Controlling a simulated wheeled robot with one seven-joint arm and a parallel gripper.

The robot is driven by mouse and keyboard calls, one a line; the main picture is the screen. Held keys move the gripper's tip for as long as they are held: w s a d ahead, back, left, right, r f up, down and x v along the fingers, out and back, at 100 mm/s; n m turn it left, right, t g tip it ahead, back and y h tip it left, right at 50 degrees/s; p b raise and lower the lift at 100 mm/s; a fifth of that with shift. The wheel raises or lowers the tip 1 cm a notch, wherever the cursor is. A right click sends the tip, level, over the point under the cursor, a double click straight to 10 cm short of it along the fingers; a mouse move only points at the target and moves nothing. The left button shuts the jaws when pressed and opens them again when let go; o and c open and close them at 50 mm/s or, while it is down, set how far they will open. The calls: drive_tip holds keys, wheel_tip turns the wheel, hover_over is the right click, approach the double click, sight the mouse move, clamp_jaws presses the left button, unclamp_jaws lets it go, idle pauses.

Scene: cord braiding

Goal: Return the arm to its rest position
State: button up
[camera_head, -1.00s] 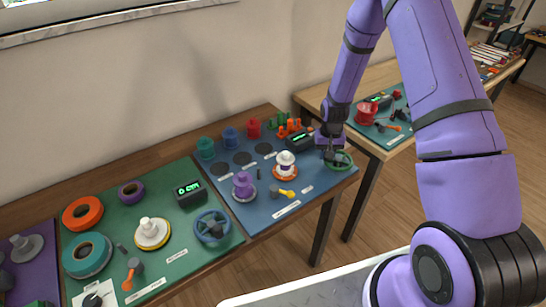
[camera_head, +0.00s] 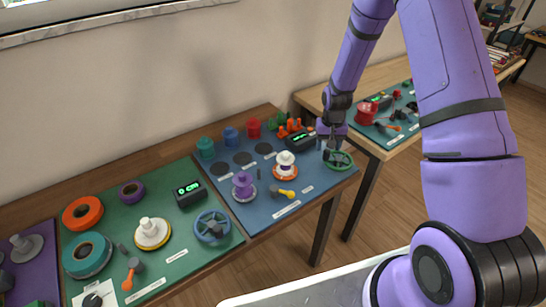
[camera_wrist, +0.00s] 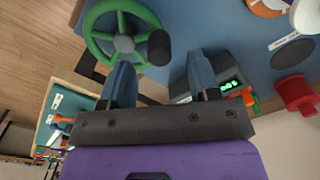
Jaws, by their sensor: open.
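My purple arm (camera_head: 465,195) reaches from the lower right up and over to the blue board. My gripper (camera_wrist: 162,68) is open, with its two blue-grey fingers apart and nothing between them. In the head view my gripper (camera_head: 333,146) hangs just above the green handwheel (camera_head: 345,163) at the blue board's right corner. In the wrist view the green handwheel (camera_wrist: 92,42) with its dark knob lies beside the left finger, and I see no grip on it.
The blue board (camera_head: 262,203) holds a purple spool (camera_head: 244,187), a white spool (camera_head: 286,164), a yellow-handled lever (camera_head: 286,192) and a display box (camera_head: 300,141). A green board (camera_head: 190,257) lies to its left. Another table with a red pot (camera_head: 365,113) stands behind at right.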

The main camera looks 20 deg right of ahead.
wheel_tip(320, 180, up, 7)
drive_tip(key=shift+f, duration=0.1)
drive_tip(key=s+a+r+n+t, duration=0.15)
drive_tip(key=s+r, duration=0.45)
drive_tip(key=r, duration=0.6)
drive_tip(key=s+a+r+t, duration=0.1)
drive_tip(key=s+a+r, duration=0.3)
drive_tip(key=r, duration=0.8)
drive_tip(key=s+r+t, duration=0.1)
drive_tip(key=s+r, duration=0.2)
drive_tip(key=s, duration=0.4)
drive_tip(key=s+r+n, duration=0.1)
drive_tip(key=s+r, duration=0.2)
drive_tip(key=s, duration=0.4)
drive_tip(key=s+a+r+t, duration=0.1)
drive_tip(key=s+r, duration=0.2)
drive_tip(key=s, duration=0.5)
drive_tip(key=shift+r+n+t, duration=0.25)
drive_tip(key=shift+n+t, duration=0.1)
